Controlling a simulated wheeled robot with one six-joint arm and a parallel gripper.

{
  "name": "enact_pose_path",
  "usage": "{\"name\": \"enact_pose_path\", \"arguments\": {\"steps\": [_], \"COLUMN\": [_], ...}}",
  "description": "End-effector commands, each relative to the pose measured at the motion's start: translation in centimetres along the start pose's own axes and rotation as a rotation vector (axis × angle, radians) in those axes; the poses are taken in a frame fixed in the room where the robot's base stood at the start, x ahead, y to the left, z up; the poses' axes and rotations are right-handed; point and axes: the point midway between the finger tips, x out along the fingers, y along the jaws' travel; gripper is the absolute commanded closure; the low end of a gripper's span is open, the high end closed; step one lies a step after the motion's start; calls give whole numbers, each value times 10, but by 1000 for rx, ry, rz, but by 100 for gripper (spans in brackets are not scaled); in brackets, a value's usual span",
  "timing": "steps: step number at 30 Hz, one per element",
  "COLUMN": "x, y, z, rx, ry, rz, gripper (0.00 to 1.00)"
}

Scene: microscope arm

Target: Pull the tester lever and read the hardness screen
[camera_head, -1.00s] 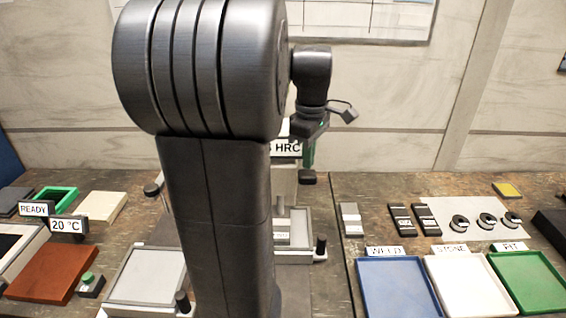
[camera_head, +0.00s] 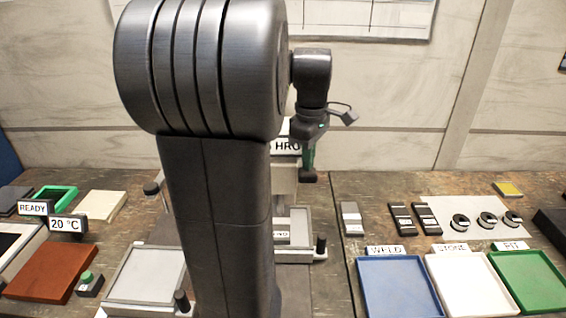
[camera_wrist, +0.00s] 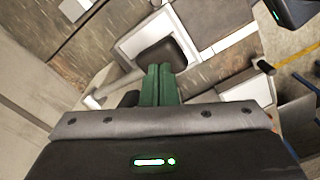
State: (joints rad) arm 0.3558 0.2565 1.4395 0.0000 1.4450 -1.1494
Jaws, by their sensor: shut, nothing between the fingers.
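The hardness tester stands behind my arm, which hides most of it. Its screen (camera_head: 287,147) shows only in part, with letters that look like HR and no readable number. A dark knob, apparently the lever's grip (camera_wrist: 163,53), is directly at my fingertips in the wrist view. It also shows below my green fingers in the head view (camera_head: 308,176). My gripper (camera_wrist: 160,72) is shut with nothing between its fingers. Its tips are against or just short of the grip; I cannot tell which. The lever's rod is mostly hidden.
Blue (camera_head: 398,287), white (camera_head: 470,284) and green (camera_head: 528,280) trays stand at the right front. Small metal and dark blocks and ring-shaped pieces lie behind them.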

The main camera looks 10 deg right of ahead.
Motion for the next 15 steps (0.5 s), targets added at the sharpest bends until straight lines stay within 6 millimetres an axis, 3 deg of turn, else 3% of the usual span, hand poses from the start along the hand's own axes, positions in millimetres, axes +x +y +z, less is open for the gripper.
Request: {"name": "enact_pose_path", "arguments": {"steps": [15], "x": [28], "y": [0], "z": [0], "rx": [0], "ry": [0], "rz": [-1], "gripper": [100]}}
